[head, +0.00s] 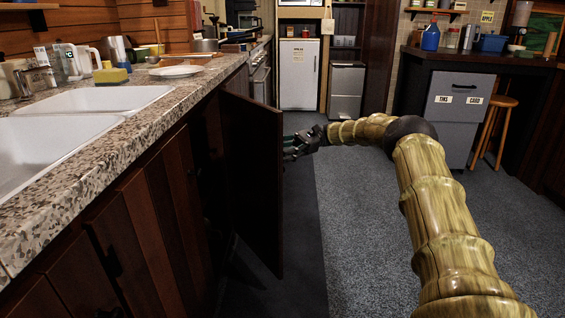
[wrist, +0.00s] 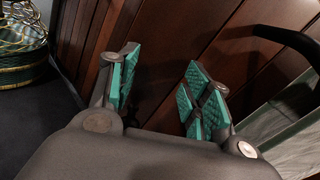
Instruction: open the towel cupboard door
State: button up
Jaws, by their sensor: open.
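A dark wooden cupboard door (head: 252,180) under the counter stands swung open, jutting out from the cabinet into the aisle. My gripper (head: 290,146) is just beyond the door's outer edge, partly hidden by the door. In the wrist view my gripper (wrist: 157,92) has its teal-padded fingers apart with nothing between them. The wooden panelling (wrist: 165,40) of a door or cupboard front lies in front of the fingers; I cannot tell whether they touch it. A dark curved handle (wrist: 285,42) shows at the upper right. The inside of the cupboard is mostly dark.
A stone counter (head: 150,115) with a white double sink (head: 105,98) runs along the left. A grey drawer unit (head: 458,105) and a wooden stool (head: 494,125) stand at the right. A wire basket (wrist: 22,45) shows in the wrist view. Grey carpet (head: 350,220) is clear beside the door.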

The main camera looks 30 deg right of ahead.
jog(key=shift+r, duration=1.2)
